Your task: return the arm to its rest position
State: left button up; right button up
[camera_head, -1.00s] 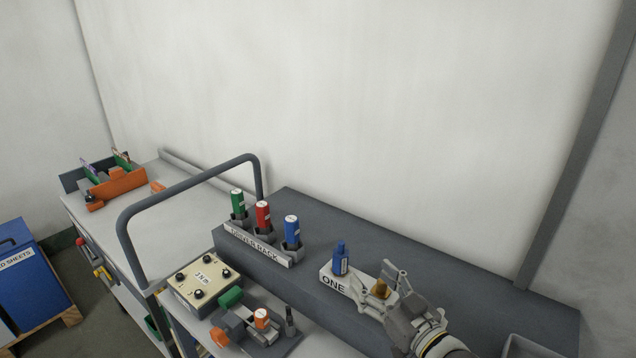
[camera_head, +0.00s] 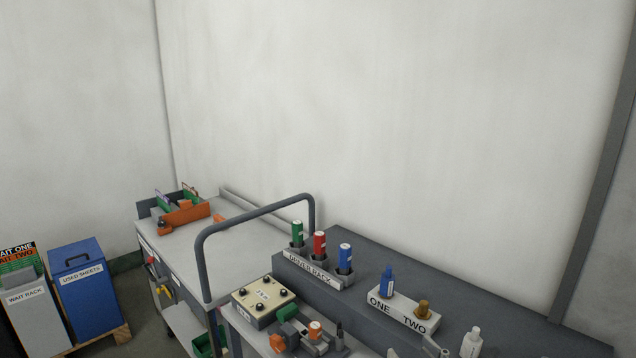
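Only a small grey piece at the bottom edge, which looks like the tip of my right gripper (camera_head: 431,348), shows in the head view. It is in front of the grey bench, left of a white bottle (camera_head: 471,343). The rest of that gripper and its arm are outside the frame, so its opening is hidden. My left gripper is not in view.
A holder labelled ONE and TWO (camera_head: 402,318) carries a blue bottle (camera_head: 387,281) and a gold-brown piece (camera_head: 423,309). The driver rack (camera_head: 312,272) holds green, red and blue drivers. A grey rail (camera_head: 255,212) rises beside the cart.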

jog(key=s+f+g+h, duration=0.1)
jog(key=s+f+g, duration=0.1)
jog(key=s+f, duration=0.1)
jog(key=s+f+m+g+h, duration=0.1)
jog(key=s+f+g, duration=0.1)
jog(key=s+f, duration=0.2)
jog(key=s+d+f+g+h, duration=0.1)
jog(key=s+f+g+h, duration=0.1)
jog(key=f, duration=0.3)
jog(key=shift+s+m, duration=0.3)
jog(key=shift+s, duration=0.4)
jog(key=s+d+f+g+h, duration=0.1)
jog(key=s+f+g, duration=0.15)
jog(key=s, duration=0.55)
jog(key=s+d+f+g+h, duration=0.15)
jog(key=s+g, duration=0.25)
jog(key=s, duration=0.4)
notch_tip(320, 180, down, 26)
jog(key=s+g, duration=0.2)
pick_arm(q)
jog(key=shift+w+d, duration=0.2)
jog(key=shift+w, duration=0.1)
pick_arm(e)
jog(key=s+d+f, duration=0.2)
jog(key=s+f, duration=1.4)
jog(key=f, duration=0.1)
jog(key=shift+s+d+f+g, duration=0.15)
jog(key=shift+s+d+g, duration=0.05)
jog(key=shift+s+g, duration=0.25)
